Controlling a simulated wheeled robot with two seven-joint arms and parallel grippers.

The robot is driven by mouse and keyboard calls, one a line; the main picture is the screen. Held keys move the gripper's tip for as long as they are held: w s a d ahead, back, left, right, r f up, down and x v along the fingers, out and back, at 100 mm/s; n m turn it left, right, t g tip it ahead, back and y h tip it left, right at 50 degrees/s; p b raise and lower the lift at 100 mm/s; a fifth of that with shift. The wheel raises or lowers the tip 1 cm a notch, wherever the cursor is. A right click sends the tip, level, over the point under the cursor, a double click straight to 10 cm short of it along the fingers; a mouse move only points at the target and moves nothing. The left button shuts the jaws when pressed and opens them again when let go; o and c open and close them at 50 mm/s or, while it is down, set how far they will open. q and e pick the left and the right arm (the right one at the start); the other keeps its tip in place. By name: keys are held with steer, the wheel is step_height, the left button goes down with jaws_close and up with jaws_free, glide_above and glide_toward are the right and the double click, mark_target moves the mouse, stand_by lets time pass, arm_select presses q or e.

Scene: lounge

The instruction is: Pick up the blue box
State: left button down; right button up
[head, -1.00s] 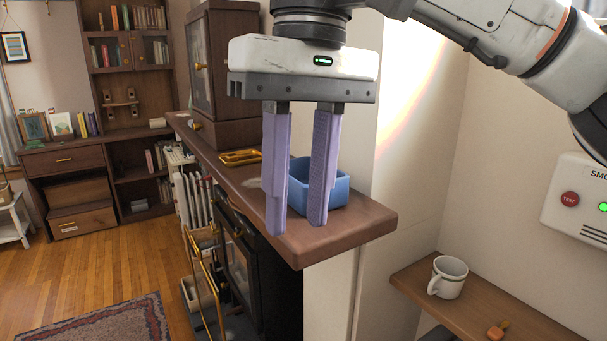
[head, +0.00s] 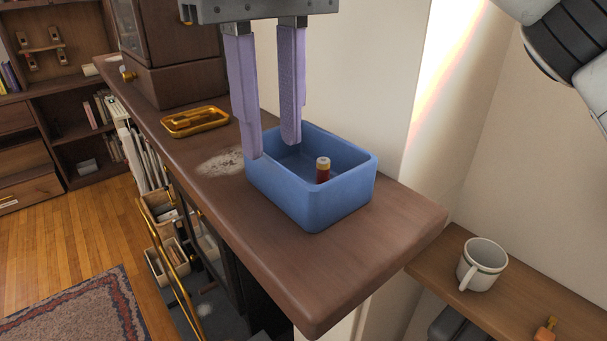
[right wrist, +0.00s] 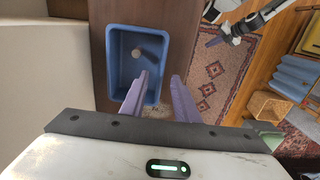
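The blue box (head: 335,200) is an open-topped tray on the brown wooden shelf (head: 270,255), with a small red-and-tan cylinder (head: 323,170) standing inside. It also shows in the right wrist view (right wrist: 121,100). My right gripper (head: 273,150) is open and empty, pointing down at the box's left end. One purple finger is over the inside of the box and the other is outside, so a wall lies between them. I cannot tell whether they touch it. What seems to be my left gripper (right wrist: 222,35) shows small in the right wrist view, its opening unclear.
A brass tray (head: 194,121) lies on the shelf behind the box, before a dark wooden cabinet (head: 170,70). A white mug (head: 482,265) stands on a lower shelf at right. The wall rises close behind the box. The shelf's front corner is bare.

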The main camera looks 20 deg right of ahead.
mark_target(273, 160)
steer(key=shift+s+a+f, duration=0.1)
steer(key=shift+f, duration=2.9)
jaws_close()
